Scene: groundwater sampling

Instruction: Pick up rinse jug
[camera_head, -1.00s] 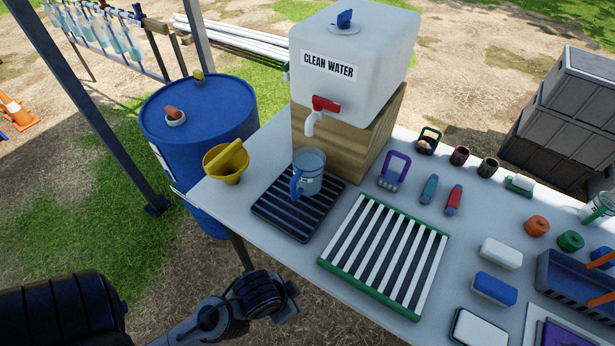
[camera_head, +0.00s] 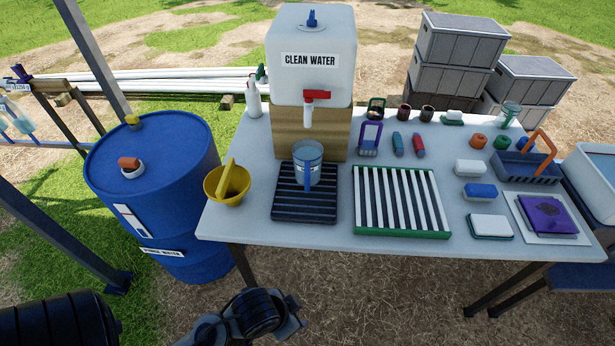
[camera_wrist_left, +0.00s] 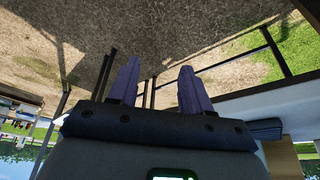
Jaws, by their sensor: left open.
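The rinse jug is the clear jug (camera_head: 308,160) with a blue handle toward me. It stands upright on the black ribbed drip tray (camera_head: 305,213) at the table's left part, below the tap of the clean water container (camera_head: 311,60). My left arm shows at the bottom of the head view, below and in front of the table, well apart from the jug. In the left wrist view my left gripper (camera_wrist_left: 157,85) is open and empty, with bare ground beyond its fingers. My right gripper is not in view.
A yellow funnel (camera_head: 227,184) sits at the table's left corner, close to the drip tray. A green-framed striped rack (camera_head: 401,233) lies to the right. A blue drum (camera_head: 165,210) stands left of the table.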

